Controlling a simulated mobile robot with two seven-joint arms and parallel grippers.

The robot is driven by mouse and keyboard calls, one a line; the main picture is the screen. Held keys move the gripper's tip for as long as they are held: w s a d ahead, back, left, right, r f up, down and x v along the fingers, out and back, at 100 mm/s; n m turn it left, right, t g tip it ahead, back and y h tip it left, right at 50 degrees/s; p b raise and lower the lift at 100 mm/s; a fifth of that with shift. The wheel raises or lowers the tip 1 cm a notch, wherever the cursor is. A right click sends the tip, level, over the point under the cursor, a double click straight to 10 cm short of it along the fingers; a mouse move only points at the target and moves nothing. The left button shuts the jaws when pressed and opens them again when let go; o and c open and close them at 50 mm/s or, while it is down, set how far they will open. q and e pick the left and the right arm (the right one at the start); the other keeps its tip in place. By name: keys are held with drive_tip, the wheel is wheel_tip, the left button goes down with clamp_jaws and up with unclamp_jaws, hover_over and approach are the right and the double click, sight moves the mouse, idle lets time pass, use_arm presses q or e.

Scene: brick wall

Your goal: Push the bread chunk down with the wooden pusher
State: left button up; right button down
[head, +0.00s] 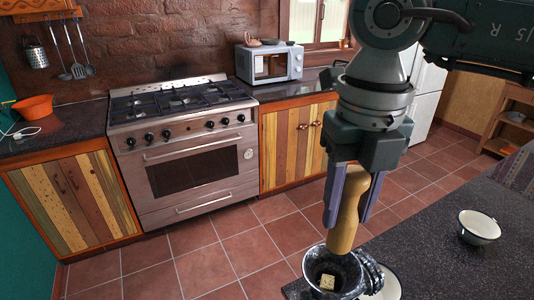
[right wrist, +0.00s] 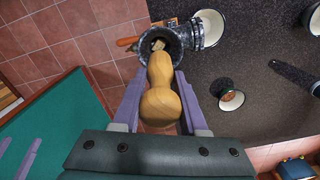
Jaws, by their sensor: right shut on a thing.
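The wooden pusher (head: 346,222) is a pale, rounded wooden piece held between the fingers of my right gripper (head: 350,205). It points down just above the mouth of a dark metal grinder (head: 312,262); I cannot tell whether its tip touches the rim. The bread chunk (head: 327,282) is a small pale cube inside the grinder's funnel. In the right wrist view the pusher (right wrist: 160,100) lies between my fingers, its far end by the funnel (right wrist: 174,38). Two parted purple fingers at the lower left there look like my left gripper (right wrist: 15,155), empty.
The grinder is at the edge of a dark counter (head: 430,240). A white bowl (head: 479,227) stands on the counter at the right, and another white dish (head: 388,285) is beside the grinder. A stove (head: 185,150) and a microwave (head: 270,63) are across the tiled floor.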

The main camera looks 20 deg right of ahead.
sight(341, 238)
drive_tip(key=shift+f+b, duration=1.45)
drive_tip(key=shift+f, duration=0.7)
drive_tip(key=shift+f+b, duration=0.75)
drive_tip(key=shift+f+b, duration=1.4)
drive_tip(key=shift+f, duration=0.2)
drive_tip(key=shift+r, duration=0.1)
wheel_tip(341, 238, up, 8)
drive_tip(key=p, duration=0.6)
drive_tip(key=shift+f, duration=0.25)
